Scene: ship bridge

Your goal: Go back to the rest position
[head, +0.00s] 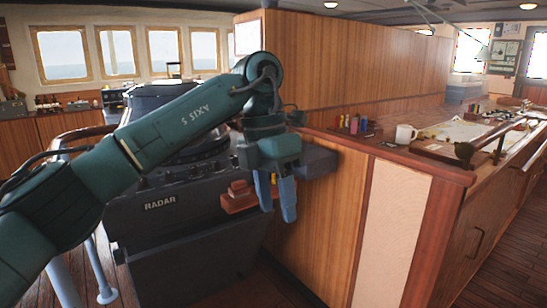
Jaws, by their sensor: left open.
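My left arm comes in from the left and reaches across the front of the radar console. My left gripper (276,196) hangs at its end with its blue fingers pointing down. The fingers are apart and nothing shows between them. The gripper is in front of the radar console's right end and the wooden cabinet side, left of the chart table's corner. Whether it touches either cannot be told. My right gripper is not in view.
The radar console (165,230) stands close behind my arm. The wooden chart table (440,165) on the right carries a white mug (405,134), small coloured items (355,124) and a chart (458,132). Wooden floor (510,240) is free at the far right.

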